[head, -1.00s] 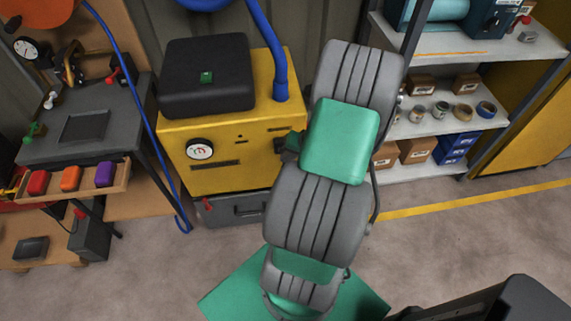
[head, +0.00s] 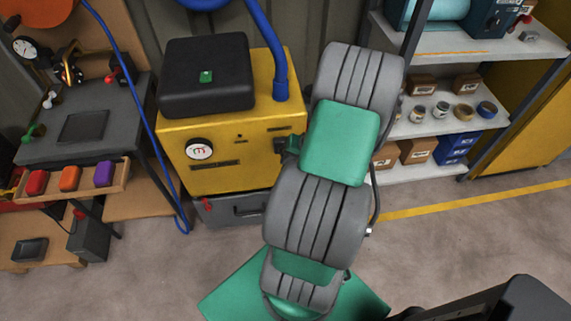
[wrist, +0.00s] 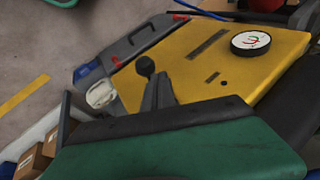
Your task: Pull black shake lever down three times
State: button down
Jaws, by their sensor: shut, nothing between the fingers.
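The yellow machine (head: 232,180) with a black top stands upper left of centre in the head view. Its yellow face (wrist: 205,75) fills much of the wrist view. A black ball knob (wrist: 146,66), seemingly the end of the black shake lever, shows in front of that face. The rest of the lever is hidden or cannot be told apart. My gripper (wrist: 160,77) is shut and empty, its dark fingertips right beside the knob; whether they touch is unclear. In the head view my gripper (head: 284,145) is at the machine's right side, partly behind my arm.
A round gauge (head: 200,149) sits on the machine's face, and a blue hose (head: 279,75) rises from its top. A grey drawer or case (head: 237,208) is below. A workbench (head: 115,130) stands left, a shelf rack (head: 445,122) right. The floor in front is clear.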

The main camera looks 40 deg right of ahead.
jog(key=shift+s+a+f+b, duration=0.2)
jog(key=shift+f+b, duration=0.3)
jog(key=shift+f, duration=0.25)
jog(key=shift+s+a+f+b, duration=0.1)
jog(key=shift+s+f+b, duration=0.15)
jog(key=shift+f+b, duration=0.35)
jog(key=shift+s+a+f+b, duration=0.2)
jog(key=shift+f+b, duration=0.15)
jog(key=shift+f, duration=0.5)
dwell(1.6)
jog(key=shift+r, duration=0.1)
dwell(0.4)
jog(key=shift+w+d+r+p, duration=0.3)
jog(key=shift+r+p, duration=0.4)
jog(key=shift+r, duration=0.3)
jog(key=shift+w+d+r+p, duration=0.2)
jog(key=shift+w+r+p, duration=0.15)
jog(key=shift+r+p, duration=0.5)
jog(key=shift+w+d+r+p, duration=0.3)
jog(key=shift+r+p, duration=0.2)
jog(key=shift+r, duration=0.7)
jog(key=r+p, duration=0.1)
jog(key=w+r+p, duration=0.1)
jog(key=r, duration=0.1)
jog(key=r+p, duration=0.1)
jog(key=shift+w+d+r, duration=0.25)
jog(key=shift+d+r, duration=0.1)
jog(key=shift+d, duration=0.05)
